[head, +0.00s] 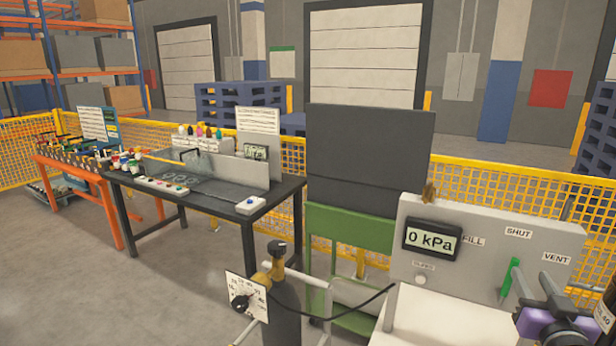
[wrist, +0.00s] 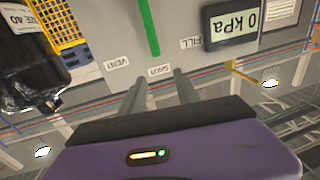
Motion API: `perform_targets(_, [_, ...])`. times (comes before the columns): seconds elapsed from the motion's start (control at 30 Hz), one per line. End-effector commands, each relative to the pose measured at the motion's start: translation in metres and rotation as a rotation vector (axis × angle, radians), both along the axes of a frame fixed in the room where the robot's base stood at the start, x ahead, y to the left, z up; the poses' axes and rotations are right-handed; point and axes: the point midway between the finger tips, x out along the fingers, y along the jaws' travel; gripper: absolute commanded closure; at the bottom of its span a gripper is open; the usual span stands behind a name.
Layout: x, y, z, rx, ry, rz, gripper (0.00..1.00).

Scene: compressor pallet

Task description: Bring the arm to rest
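My gripper shows in the wrist view (wrist: 160,82) as two grey fingers standing apart with nothing between them. In the head view its purple and black hand (head: 553,322) is at the bottom right, in front of the grey control panel (head: 455,215); its fingertips are hard to make out there. The panel has FILL, SHUT and VENT labels and a display (head: 432,240) reading 0 kPa. A green lever (head: 511,275) stands near upright, slightly tilted, below the SHUT label. The lever also shows in the wrist view (wrist: 148,25), apart from the fingers.
A dark gas cylinder (head: 282,305) with a dial plate (head: 247,298) and black hose stands left of the panel. A green cart (head: 350,235) and a black workbench (head: 160,207) are behind. A yellow mesh fence (head: 500,190) runs across the back. Floor at left front is clear.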

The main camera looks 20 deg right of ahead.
Motion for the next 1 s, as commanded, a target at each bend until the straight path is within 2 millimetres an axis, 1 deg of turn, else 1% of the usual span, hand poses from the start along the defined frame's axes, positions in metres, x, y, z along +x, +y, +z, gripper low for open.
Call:
perform_targets(0.03, [-0.003,0.014,-0.006,-0.010,-0.007,0.012,0.62])
perform_targets(0.17, [-0.012,0.053,-0.019,-0.038,-0.034,0.049,0.62])
perform_targets(0.27, [-0.022,0.091,-0.033,-0.053,-0.044,0.091,0.62])
perform_targets(0.3, [-0.027,0.107,-0.039,-0.057,-0.047,0.111,0.62])
perform_targets(0.37, [-0.035,0.132,-0.047,-0.061,-0.050,0.144,0.62])
perform_targets(0.4, [-0.041,0.148,-0.052,-0.062,-0.050,0.167,0.62])
perform_targets(0.47, [-0.052,0.172,-0.060,-0.062,-0.048,0.201,0.62])
perform_targets(0.5, [-0.059,0.187,-0.064,-0.062,-0.046,0.225,0.62])
perform_targets(0.57, [-0.071,0.210,-0.071,-0.059,-0.041,0.261,0.62])
perform_targets(0.6, [-0.079,0.225,-0.074,-0.056,-0.038,0.286,0.62])
perform_targets(0.67, [-0.093,0.246,-0.080,-0.048,-0.028,0.323,0.62])
perform_targets(0.7, [-0.102,0.260,-0.083,-0.044,-0.021,0.348,0.62])
perform_targets(0.8, [-0.127,0.292,-0.091,-0.029,0.003,0.412,0.62])
perform_targets(0.87, [-0.142,0.309,-0.095,-0.016,0.023,0.451,0.62])
perform_targets(1.0, [-0.181,0.345,-0.106,0.018,0.089,0.541,0.62])
